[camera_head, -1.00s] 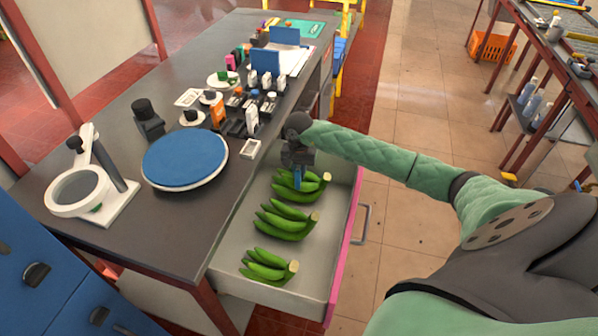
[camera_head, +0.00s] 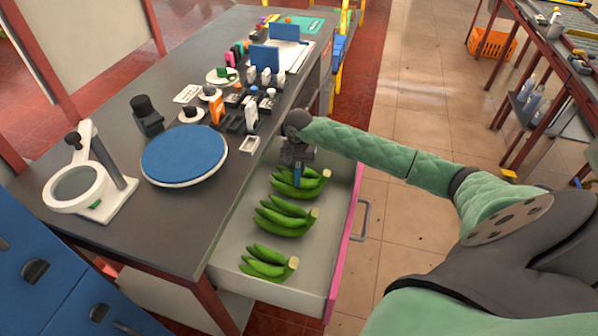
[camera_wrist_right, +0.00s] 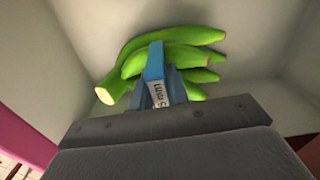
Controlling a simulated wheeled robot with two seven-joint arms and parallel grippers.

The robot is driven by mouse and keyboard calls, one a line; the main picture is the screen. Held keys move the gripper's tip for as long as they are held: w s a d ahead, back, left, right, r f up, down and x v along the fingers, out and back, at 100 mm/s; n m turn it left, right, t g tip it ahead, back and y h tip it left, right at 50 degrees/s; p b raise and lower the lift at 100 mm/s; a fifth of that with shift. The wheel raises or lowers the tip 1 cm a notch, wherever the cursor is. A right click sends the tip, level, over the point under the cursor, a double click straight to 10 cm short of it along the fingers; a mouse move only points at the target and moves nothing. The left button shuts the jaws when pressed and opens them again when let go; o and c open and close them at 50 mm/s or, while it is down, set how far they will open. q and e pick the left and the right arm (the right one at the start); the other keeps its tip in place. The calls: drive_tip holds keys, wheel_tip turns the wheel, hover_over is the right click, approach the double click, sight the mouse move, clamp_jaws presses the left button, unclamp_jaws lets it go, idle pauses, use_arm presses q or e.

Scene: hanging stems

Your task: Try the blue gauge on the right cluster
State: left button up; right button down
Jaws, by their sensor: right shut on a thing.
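Three green banana clusters lie in the open drawer (camera_head: 232,246): the far cluster (camera_head: 312,183), the middle cluster (camera_head: 285,218) and the near cluster (camera_head: 266,262). My right gripper (camera_head: 297,168) is shut on the blue gauge (camera_head: 297,180), which points down at the far cluster. In the right wrist view, the blue gauge (camera_wrist_right: 155,65) overlaps the middle of that cluster (camera_wrist_right: 187,51). It carries a white label with partly readable print. The overlap hides whether the gauge touches or straddles a banana. My left gripper is not in view.
The drawer's pink front (camera_head: 346,240) and its walls surround the clusters. The dark tabletop (camera_head: 165,215) beside it holds a blue round turntable (camera_head: 184,155), a ring magnifier stand (camera_head: 80,190) and several small gauges and blocks. Bare drawer floor shows between clusters.

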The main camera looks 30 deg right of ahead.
drive_tip(key=shift+r+p, duration=1)
drive_tip(key=shift+r, duration=3.2)
